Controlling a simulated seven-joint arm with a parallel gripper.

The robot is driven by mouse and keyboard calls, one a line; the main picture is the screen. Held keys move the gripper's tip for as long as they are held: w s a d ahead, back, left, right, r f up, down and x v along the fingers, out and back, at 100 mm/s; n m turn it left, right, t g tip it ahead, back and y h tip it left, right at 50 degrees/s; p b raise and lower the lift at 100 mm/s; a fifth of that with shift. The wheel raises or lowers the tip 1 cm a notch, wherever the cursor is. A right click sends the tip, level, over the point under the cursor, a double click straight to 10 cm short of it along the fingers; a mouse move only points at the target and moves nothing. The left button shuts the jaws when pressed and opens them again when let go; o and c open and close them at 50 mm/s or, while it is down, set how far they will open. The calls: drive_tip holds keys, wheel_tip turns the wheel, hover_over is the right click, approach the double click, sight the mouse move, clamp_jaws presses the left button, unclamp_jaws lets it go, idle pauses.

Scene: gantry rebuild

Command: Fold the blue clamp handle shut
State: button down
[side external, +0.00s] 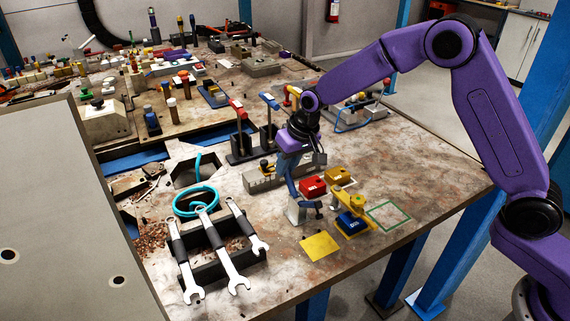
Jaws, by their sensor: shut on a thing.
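The blue clamp handle (291,185) stands roughly upright in the side external view, rising from a pale metal clamp base (298,211) near the front of the workbench. My gripper (296,158) reaches down from the upper right and is shut on the upper part of the blue handle. The fingertips and the grip itself are small and partly hidden in this view. A dark clamp arm shows low at the right side of the base.
A red block (312,187), a yellow block (338,174) and a yellow clamp (357,202) over a blue block (352,225) stand close right. Wrenches (226,252) lie front left. Bare bench (430,170) lies right.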

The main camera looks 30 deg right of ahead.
drive_tip(key=shift+s+r+t, duration=0.4)
drive_tip(key=shift+s+t, duration=0.25)
drive_tip(key=shift+t, duration=0.35)
drive_tip(key=shift+s, duration=0.1)
drive_tip(key=c, duration=1)
unclamp_jaws()
drive_tip(key=v, duration=1.7)
drive_tip(key=shift+s+r, duration=0.1)
drive_tip(key=shift+s, duration=0.3)
drive_tip(key=shift+w, duration=0.1)
